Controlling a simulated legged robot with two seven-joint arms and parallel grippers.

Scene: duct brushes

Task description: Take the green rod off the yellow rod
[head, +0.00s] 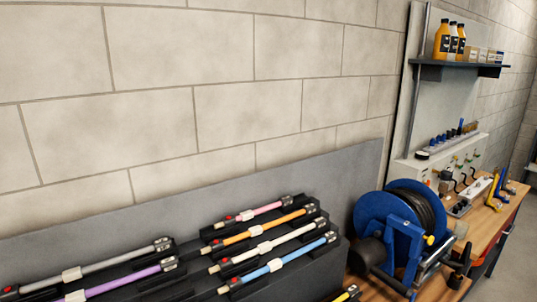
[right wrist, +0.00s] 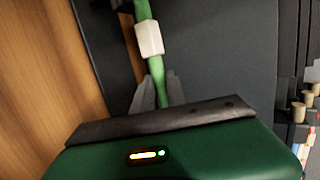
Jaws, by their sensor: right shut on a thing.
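In the right wrist view, a green rod (right wrist: 143,12) with a white collar (right wrist: 149,38) runs down between the fingers of my right gripper (right wrist: 160,82). The gripper is shut on the green rod below the collar. A small yellow piece (head: 348,294) with dark parts shows at the bottom edge of the head view; it may be the end of the yellow rod, but most of it is cut off. Whether the green rod touches the yellow rod cannot be seen. My left gripper is in neither view.
In the head view, pink (head: 262,209), orange (head: 265,231), white (head: 270,247), blue (head: 275,265), grey (head: 115,260) and purple (head: 125,283) rods lie on dark racks by the wall. A blue hose reel (head: 372,218) stands right, on a wooden bench (head: 492,222).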

